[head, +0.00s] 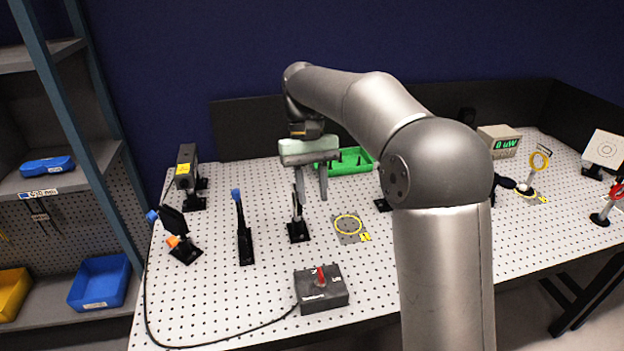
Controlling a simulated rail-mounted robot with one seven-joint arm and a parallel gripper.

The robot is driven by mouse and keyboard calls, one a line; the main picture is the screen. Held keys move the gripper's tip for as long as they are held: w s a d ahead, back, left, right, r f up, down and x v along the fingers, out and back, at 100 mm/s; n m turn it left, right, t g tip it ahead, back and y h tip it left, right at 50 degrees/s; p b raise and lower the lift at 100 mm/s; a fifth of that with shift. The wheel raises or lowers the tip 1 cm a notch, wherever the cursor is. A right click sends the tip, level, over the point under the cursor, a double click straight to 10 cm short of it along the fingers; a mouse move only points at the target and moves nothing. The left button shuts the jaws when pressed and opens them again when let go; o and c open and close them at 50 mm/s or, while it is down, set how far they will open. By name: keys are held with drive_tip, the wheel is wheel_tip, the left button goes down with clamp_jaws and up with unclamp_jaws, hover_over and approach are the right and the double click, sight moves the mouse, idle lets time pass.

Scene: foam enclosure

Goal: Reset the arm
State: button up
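My arm reaches from the front right over a white perforated table (210,303). My gripper (311,190) hangs above the table with its two fingers pointing down. The fingers stand apart with a gap between them, and I see nothing held in the gap. A dark post mount (298,231) stands just below and behind or beside the left finger; I cannot tell whether they touch. My arm hides part of the table's middle and right.
A grey box with a red switch (321,289) sits at the front. Blue-knobbed mounts (243,230) and a laser-like box (187,170) stand left. A green tray (345,161) lies behind my gripper.

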drive_tip(key=s+d+f+m+t, duration=0.1)
drive_tip(key=s+d+f, duration=0.2)
drive_tip(key=s, duration=0.5)
drive_tip(key=s+d+f+m+t, duration=0.1)
drive_tip(key=s+d+f+t, duration=0.1)
drive_tip(key=s+d+f, duration=0.2)
drive_tip(key=s+d+f+t+y, duration=0.1)
drive_tip(key=s+d+f+t, duration=0.1)
drive_tip(key=s+d, duration=0.5)
drive_tip(key=s+f, duration=0.1)
drive_tip(key=s, duration=0.5)
drive_tip(key=shift+f+m, duration=0.2)
drive_tip(key=shift+m, duration=0.2)
drive_tip(key=shift+d, duration=0.1)
